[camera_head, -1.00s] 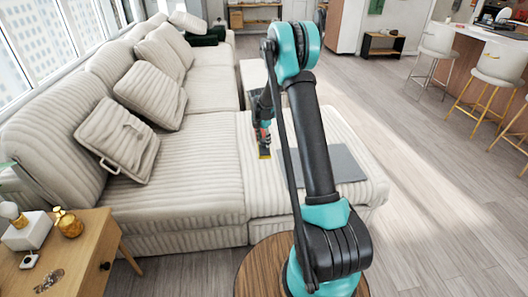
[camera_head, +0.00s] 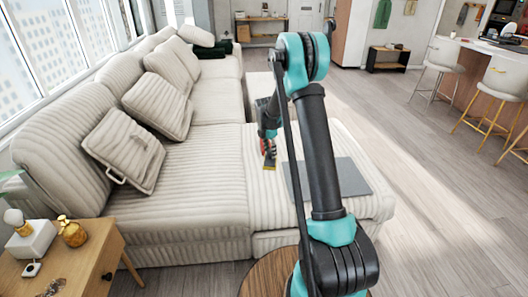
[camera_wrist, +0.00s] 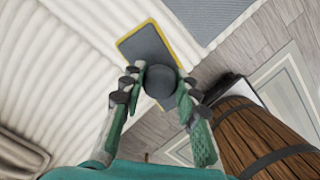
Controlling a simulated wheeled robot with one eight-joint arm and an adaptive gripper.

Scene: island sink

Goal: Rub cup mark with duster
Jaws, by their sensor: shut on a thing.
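The duster is a flat grey pad with a yellow edge and a round dark knob (camera_wrist: 148,45). My gripper (camera_wrist: 160,84) is shut on the knob, with a finger on each side. In the head view, my gripper (camera_head: 267,144) holds the duster (camera_head: 269,166) over the sofa's long seat, its pad tilted. I cannot tell whether it touches the sofa. A dark blotchy patch (camera_head: 52,287) lies on the wooden side table (camera_head: 85,262) at bottom left, far from my gripper. It may be the cup mark, but it is too small to tell.
The ribbed cream sofa (camera_head: 180,208) fills the left and middle, with a grey mat (camera_head: 350,178) on its seat. A round wooden table (camera_head: 262,275) stands in front. A white box and gold ornament (camera_head: 72,234) sit on the side table.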

